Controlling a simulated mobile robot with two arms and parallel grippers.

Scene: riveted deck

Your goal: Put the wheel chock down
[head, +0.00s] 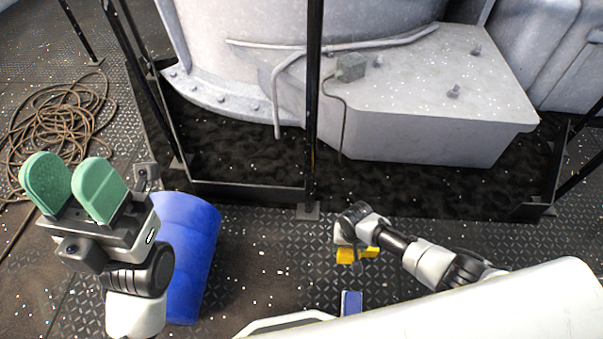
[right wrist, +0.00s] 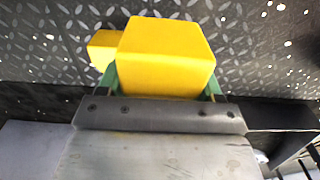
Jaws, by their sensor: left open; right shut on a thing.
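The yellow wheel chock (head: 346,255) is low in the middle of the head view, partly hidden by my right gripper. In the right wrist view the chock (right wrist: 165,55) fills the space between the green fingers of my right gripper (right wrist: 165,82), which is shut on it. Riveted deck plate shows behind the chock; I cannot tell whether the chock touches it. My left gripper (head: 74,190) is open and empty at the left of the head view, its two green finger pads apart and pointing up.
A blue barrel (head: 190,255) stands beside my left gripper. A coiled rope (head: 60,125) lies at the far left. Black railing posts (head: 313,100) edge a dark recess before large grey machinery (head: 430,95). A small blue object (head: 351,303) lies low in the middle. Deck plate between barrel and chock is clear.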

